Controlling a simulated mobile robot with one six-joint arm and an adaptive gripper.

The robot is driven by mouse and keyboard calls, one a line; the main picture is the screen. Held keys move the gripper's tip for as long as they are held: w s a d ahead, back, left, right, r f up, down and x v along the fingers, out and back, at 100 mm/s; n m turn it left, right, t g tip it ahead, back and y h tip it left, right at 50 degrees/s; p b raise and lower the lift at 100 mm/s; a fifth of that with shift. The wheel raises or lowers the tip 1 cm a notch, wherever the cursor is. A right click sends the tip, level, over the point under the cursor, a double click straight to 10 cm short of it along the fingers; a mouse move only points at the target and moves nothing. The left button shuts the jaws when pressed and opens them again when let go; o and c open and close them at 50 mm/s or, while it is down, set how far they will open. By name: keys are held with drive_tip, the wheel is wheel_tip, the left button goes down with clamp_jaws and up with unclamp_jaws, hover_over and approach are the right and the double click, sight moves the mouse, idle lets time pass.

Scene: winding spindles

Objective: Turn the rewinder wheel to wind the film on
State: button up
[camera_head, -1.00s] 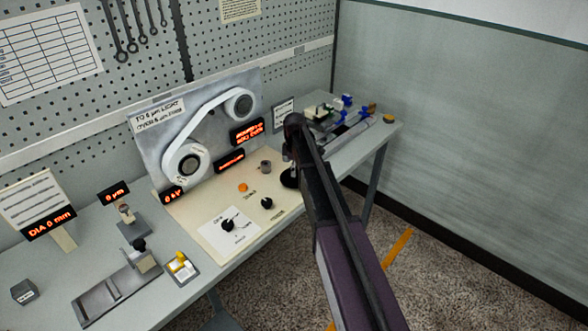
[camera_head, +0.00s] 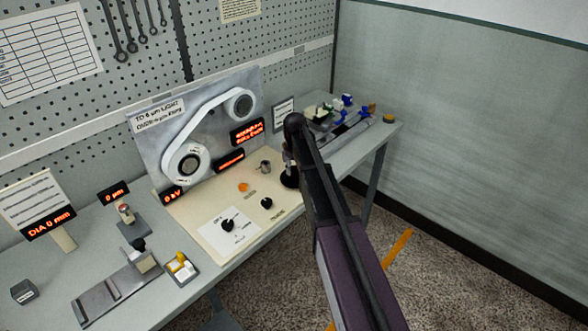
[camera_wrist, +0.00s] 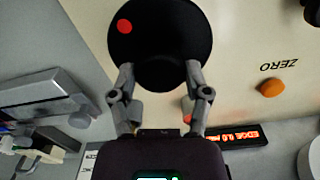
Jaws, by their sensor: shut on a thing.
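The rewinder wheel (camera_wrist: 160,35) is a black disc with a red dot near its rim, at the top of the wrist view. In the head view its black edge (camera_head: 288,181) shows beside my arm, on the cream panel's right end. My gripper (camera_wrist: 160,78) is shut on the wheel, with one finger on each side of its near part. The exact contact is hard to see. In the head view the arm hides most of the gripper. The white film (camera_head: 208,120) runs between a lower-left reel (camera_head: 187,163) and an upper-right reel (camera_head: 240,104) on the upright grey board.
An orange ZERO button (camera_wrist: 271,88) and a red display (camera_wrist: 238,135) are near the wheel. Blue-handled parts (camera_head: 345,102) lie behind my arm. The floor at right is clear.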

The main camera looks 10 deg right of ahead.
drive_tip(key=m, duration=0.5)
drive_tip(key=shift+s+m, duration=0.2)
drive_tip(key=shift+m, duration=0.1)
drive_tip(key=m, duration=0.5)
drive_tip(key=shift+m, duration=0.3)
drive_tip(key=o, duration=1.1)
drive_tip(key=shift+o, duration=0.2)
drive_tip(key=shift+w, duration=0.1)
